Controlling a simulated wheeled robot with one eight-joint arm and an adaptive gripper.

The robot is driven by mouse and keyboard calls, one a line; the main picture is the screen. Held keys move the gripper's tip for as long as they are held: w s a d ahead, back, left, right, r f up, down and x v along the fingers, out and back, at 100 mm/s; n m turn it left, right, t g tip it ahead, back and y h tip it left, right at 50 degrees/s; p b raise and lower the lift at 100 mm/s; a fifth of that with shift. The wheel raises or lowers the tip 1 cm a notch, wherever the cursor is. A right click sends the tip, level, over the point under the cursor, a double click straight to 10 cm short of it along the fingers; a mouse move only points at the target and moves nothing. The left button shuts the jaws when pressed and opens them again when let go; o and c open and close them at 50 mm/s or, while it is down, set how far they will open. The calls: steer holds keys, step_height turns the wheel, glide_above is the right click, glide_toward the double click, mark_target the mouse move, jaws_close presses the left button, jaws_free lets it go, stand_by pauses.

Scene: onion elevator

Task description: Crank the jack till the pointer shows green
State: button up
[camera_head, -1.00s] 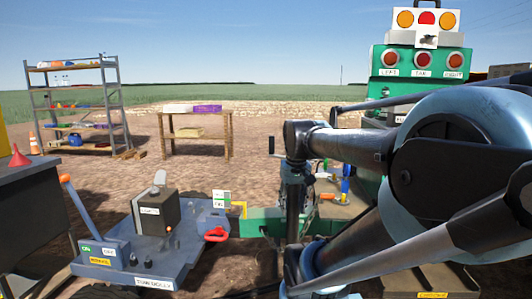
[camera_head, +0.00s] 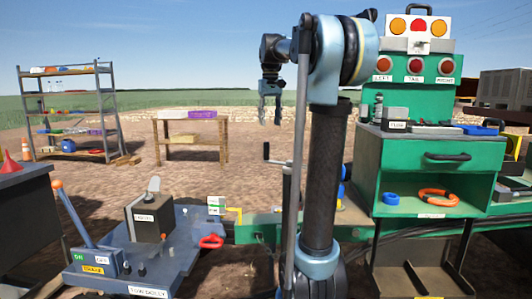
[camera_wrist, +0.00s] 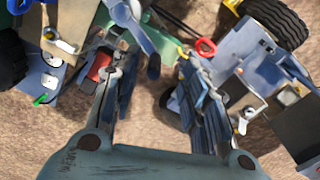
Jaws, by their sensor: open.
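My gripper (camera_head: 270,120) hangs open and empty in the head view, fingers pointing down, above the hitch area. A black upright crank grip (camera_head: 266,151) stands below it, apart from the fingers; its arm runs right to a post partly hidden behind my arm. This looks like the jack. A small white panel with green marking (camera_head: 214,205) stands left of it on the dolly side, beside a yellow bracket (camera_head: 236,214). The pointer's reading is too small to tell.
The tow dolly (camera_head: 150,268) with a lever (camera_head: 72,212) and red hook handle (camera_head: 211,241) lies at left. A green cabinet (camera_head: 435,160) with lamps stands right. A wooden table (camera_head: 190,120) and shelf rack (camera_head: 68,112) stand behind on open ground.

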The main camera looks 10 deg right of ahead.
step_height(320, 180, up, 3)
glide_above(267, 160)
steer(key=w, duration=0.1)
steer(key=f, duration=1.7)
steer(key=shift+w, duration=0.2)
jaws_close()
